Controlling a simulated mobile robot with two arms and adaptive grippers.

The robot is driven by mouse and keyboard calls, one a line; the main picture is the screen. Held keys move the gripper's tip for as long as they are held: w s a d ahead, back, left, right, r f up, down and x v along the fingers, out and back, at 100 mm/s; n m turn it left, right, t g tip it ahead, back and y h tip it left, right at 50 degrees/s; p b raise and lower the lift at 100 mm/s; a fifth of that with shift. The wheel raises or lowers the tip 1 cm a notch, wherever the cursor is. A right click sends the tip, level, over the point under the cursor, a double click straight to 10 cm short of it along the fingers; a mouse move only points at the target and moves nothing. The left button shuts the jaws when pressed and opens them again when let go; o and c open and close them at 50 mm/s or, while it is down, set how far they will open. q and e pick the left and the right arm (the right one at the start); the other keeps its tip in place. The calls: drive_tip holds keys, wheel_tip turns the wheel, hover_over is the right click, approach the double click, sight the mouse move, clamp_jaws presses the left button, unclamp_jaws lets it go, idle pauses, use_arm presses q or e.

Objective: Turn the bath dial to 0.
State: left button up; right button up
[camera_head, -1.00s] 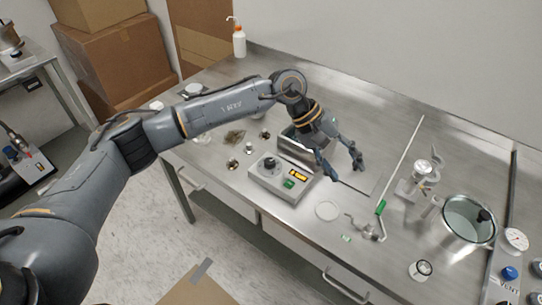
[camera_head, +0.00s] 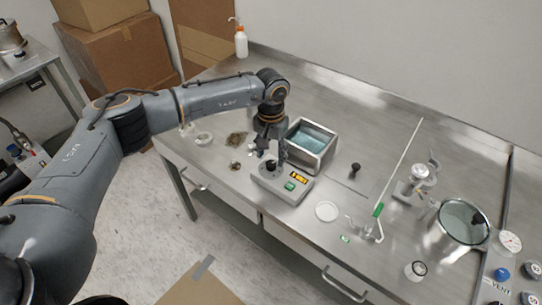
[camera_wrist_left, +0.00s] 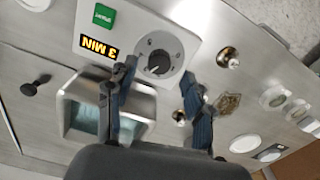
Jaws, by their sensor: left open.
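The bath is a steel box with bluish liquid (camera_head: 314,138) on the bench, with a grey control box (camera_head: 297,196) at its front. The control box carries a green button (camera_head: 290,186) and a yellow-on-black display that reads 3 MIN in the left wrist view (camera_wrist_left: 98,47). The dark round dial (camera_wrist_left: 159,62) sits on a pale scale beside the display; in the head view the gripper partly covers it. My left gripper (camera_head: 268,158) points down over the dial. In the left wrist view its open fingers (camera_wrist_left: 157,92) stand either side of the dial, with no contact visible.
Small metal parts and dishes (camera_head: 203,138) lie left of the bath. A flat white disc (camera_head: 326,211), a glass rod with a green part (camera_head: 378,209) and a steel pot (camera_head: 464,222) stand to the right. A black knob (camera_head: 355,168) sits right of the bath.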

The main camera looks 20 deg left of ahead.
sight(271, 163)
use_arm(q)
drive_tip(key=shift+f, duration=1.55)
drive_tip(key=shift+c, duration=0.2)
clamp_jaws()
